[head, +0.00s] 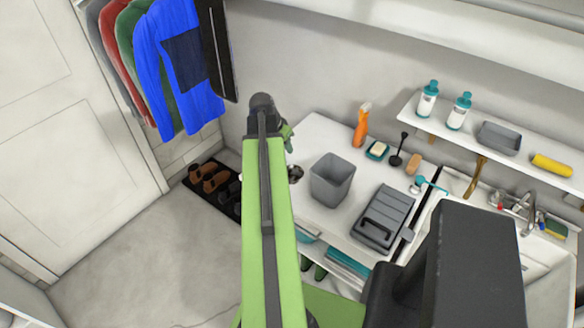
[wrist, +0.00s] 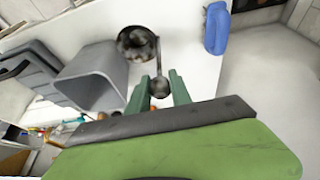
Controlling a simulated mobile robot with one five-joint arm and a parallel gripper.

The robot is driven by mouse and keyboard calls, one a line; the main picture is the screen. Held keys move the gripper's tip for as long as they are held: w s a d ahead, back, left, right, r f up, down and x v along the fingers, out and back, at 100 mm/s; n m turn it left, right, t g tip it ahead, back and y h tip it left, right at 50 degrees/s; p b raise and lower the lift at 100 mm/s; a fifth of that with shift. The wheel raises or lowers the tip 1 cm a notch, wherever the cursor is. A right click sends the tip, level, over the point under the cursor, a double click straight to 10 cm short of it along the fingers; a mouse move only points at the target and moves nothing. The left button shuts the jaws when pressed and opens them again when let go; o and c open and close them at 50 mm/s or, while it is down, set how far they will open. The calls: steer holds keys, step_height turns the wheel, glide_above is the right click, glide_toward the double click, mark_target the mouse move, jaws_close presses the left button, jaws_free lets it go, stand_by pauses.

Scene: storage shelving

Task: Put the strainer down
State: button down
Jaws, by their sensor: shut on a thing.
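A grey bin (head: 331,182) stands right of the dark bowl (head: 295,173), with a grey toolbox (head: 383,217) beyond. An orange spray bottle (head: 362,125) and soap dish (head: 377,150) stand at the back. A blue container (wrist: 216,28) is near the counter edge. Some white counter is bare.

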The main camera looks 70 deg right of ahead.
step_height(320, 180, down, 6)
steer(key=b, duration=0.4)
steer(key=shift+r, duration=0.4)
steer(key=c, duration=1.6)
jaws_free()
steer(key=shift+f, duration=0.2)
steer(key=o, duration=0.4)
steer(key=shift+r, duration=0.1)
steer(key=shift+o, duration=0.2)
steer(key=shift+r, duration=0.1)
steer(key=p+v, duration=1.1)
steer(key=v, duration=0.1)
